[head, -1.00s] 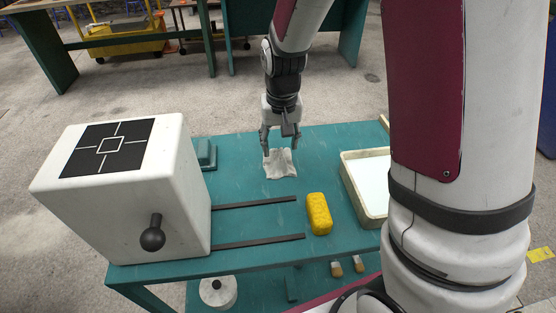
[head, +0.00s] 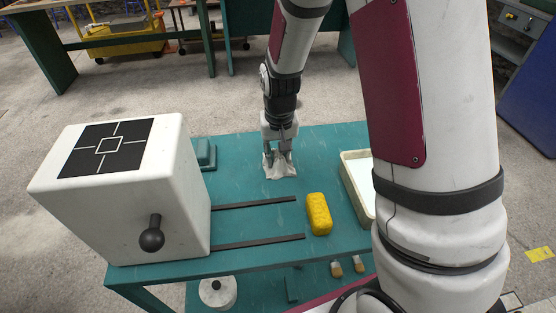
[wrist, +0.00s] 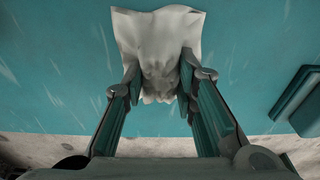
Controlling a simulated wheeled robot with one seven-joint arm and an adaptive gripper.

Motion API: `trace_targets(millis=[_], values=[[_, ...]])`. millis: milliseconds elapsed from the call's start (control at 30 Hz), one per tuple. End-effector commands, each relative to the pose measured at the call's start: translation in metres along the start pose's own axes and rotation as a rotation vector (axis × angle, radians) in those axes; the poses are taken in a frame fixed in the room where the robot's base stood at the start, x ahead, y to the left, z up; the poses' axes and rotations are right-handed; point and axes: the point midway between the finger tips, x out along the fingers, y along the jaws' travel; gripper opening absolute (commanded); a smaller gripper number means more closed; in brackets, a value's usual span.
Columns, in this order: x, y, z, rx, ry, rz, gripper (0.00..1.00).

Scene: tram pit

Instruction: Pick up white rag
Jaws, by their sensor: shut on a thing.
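The white rag (head: 281,172) lies crumpled on the teal table (head: 250,185), toward its back middle. In the wrist view the rag (wrist: 157,40) spreads out beyond the fingertips, with folds bunched between them. My gripper (head: 278,160) points down at the rag from above, and its fingertips are at the cloth. It also shows in the wrist view (wrist: 160,82), with a finger on each side of the bunched cloth. It is shut on the rag. The rag still appears to rest on the table.
A yellow sponge (head: 319,214) lies in front of the rag, and a white tray (head: 357,190) stands to the right. Two dark rails (head: 255,203) lead from a large white box (head: 125,200) at left. A teal block (head: 205,154) sits behind the box.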

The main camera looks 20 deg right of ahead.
Motion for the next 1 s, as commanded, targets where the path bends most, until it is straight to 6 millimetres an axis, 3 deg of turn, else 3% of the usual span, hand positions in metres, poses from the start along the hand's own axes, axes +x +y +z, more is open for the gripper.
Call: trace_targets(millis=[267, 700, 1000], values=[[-0.008, 0.0, -0.002, 0.0, 0.003, -0.001, 0.0], [-0.084, 0.0, -0.011, -0.001, 0.003, -0.001, 0.0], [-0.1, 0.0, -0.012, 0.0, -0.001, 0.0, 0.0]])
